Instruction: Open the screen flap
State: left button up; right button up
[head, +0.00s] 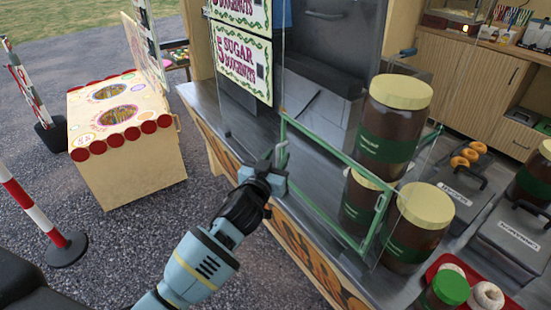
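The clear screen stands along the counter's front edge. Its flap (335,151) is a see-through panel in a green frame, low in the screen. A small pale upright handle (281,153) shows at the flap's left end. My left gripper (276,172) reaches up from below, with its tip at the handle's lower end. The fingers are small and partly hidden, so I cannot tell whether they are open or shut, or touch the handle. My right gripper is out of view.
Large brown jars with cream lids (401,92) stand right behind the flap. A red tray (457,262) with doughnuts and a green-lidded jar (447,290) are at lower right. A game box (130,165) and striped posts (32,209) stand on the gravel at left.

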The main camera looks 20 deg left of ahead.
pick_arm(q)
jog(key=shift+w, duration=0.1)
grip_shut()
jog(key=shift+a+f, duration=0.1)
dwell(0.5)
